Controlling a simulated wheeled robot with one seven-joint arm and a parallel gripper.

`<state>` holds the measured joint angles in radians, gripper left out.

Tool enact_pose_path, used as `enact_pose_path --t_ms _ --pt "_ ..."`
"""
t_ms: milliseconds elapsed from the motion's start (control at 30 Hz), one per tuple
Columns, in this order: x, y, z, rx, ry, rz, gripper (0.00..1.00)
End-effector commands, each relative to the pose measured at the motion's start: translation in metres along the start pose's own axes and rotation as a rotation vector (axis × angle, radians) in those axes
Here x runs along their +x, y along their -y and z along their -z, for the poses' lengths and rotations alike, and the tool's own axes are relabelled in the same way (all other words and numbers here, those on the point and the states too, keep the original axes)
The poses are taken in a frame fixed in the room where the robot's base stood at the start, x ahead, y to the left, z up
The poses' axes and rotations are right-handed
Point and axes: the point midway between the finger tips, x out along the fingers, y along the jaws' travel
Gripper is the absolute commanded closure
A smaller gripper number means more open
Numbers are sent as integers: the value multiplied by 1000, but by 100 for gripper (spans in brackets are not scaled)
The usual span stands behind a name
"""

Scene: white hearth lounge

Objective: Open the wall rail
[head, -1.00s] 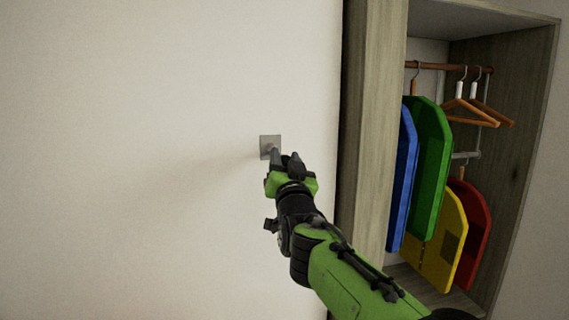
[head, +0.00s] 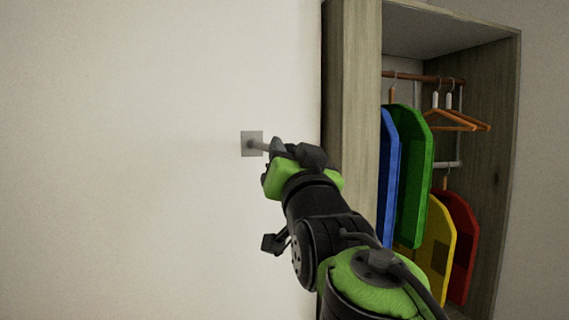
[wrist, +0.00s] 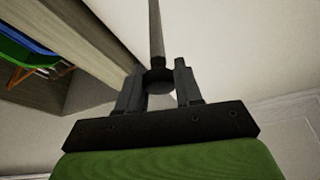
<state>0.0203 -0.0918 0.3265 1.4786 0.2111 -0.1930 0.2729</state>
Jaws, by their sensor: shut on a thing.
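The wall rail shows as a square grey plate (head: 246,136) on the white wall with a thin grey rod (head: 259,147) coming out of it. In the wrist view the rod (wrist: 157,35) runs down to a dark round end (wrist: 158,80) between the two fingers. My gripper (head: 290,148) is shut on this end of the rail, a short way off the wall. It also shows in the wrist view (wrist: 159,72). In the head view my fingers cover the rail's outer end.
An open wooden wardrobe (head: 352,130) stands just right of the rail, its side panel close to my arm. Blue (head: 388,180), green (head: 414,175), yellow (head: 431,250) and red (head: 462,240) garment shapes and empty hangers (head: 452,122) hang inside. The wall at left is bare.

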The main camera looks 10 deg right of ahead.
Motion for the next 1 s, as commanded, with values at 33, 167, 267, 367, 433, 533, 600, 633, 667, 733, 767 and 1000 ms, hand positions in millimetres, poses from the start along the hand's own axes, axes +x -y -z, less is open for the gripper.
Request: enact_pose_path --t_ms 33,167,267,367,433,533,600,633,667,733,767,1000 --pt "-1 1 6 0 -14 1 100" --pt "-1 1 8 0 -15 1 100" --pt "-1 1 8 0 -17 2 100" --pt "-1 1 8 0 -17 2 51" --pt "0 1 7 0 -14 2 41" --pt "0 1 6 0 -11 1 40" --pt "0 1 5 0 -9 1 40" --pt "0 1 5 0 -9 1 40" --pt "0 1 4 0 -8 1 40" --pt "-2 1 4 0 -8 1 40" --pt "-5 1 4 -1 -9 2 40" --pt "-62 0 1 -1 -10 2 40"
